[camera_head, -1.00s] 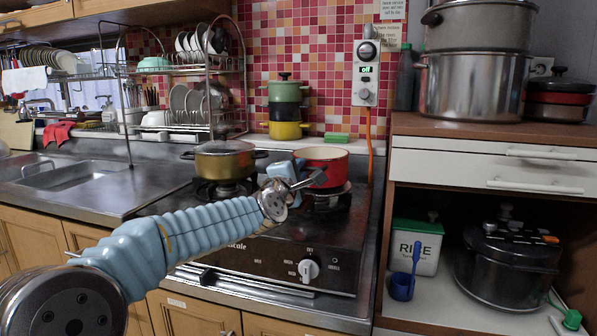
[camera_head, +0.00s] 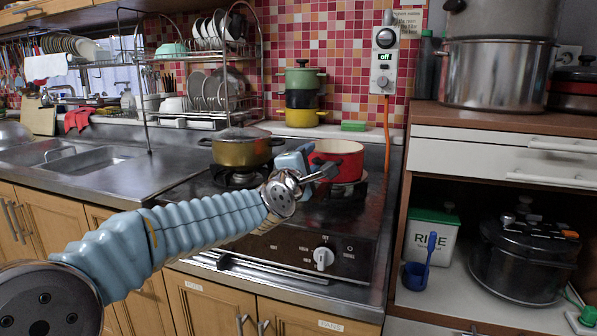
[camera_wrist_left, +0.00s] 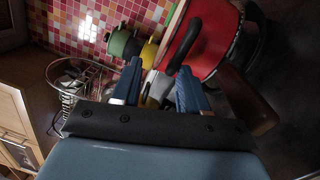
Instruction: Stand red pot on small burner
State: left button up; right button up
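The red pot (camera_head: 345,165) stands upright over the right-hand burner (camera_head: 352,188), apparently the small burner. Its base hides most of the burner, and I cannot tell exact centring. It also shows in the left wrist view (camera_wrist_left: 217,52), with its dark handle (camera_wrist_left: 186,46) reaching toward my fingers. My left gripper (camera_head: 308,167) is just left of the pot, at its handle. In the wrist view my left gripper (camera_wrist_left: 158,80) has its fingers apart, with the handle end around the gap between the tips; no clear grip shows. My right gripper is out of view.
A gold lidded pot (camera_head: 243,150) stands on the left burner, close to my left gripper. Stacked green, black and yellow pots (camera_head: 303,95) stand behind the stove (camera_head: 290,240). A wooden-topped cabinet (camera_head: 485,118) borders the right. Bare counter (camera_head: 130,185) lies left.

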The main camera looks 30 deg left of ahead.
pick_arm(q)
jog(key=v, duration=0.7)
jog(key=shift+s, duration=0.45)
jog(key=shift+d+f, duration=0.1)
jog(key=shift+d, duration=0.05)
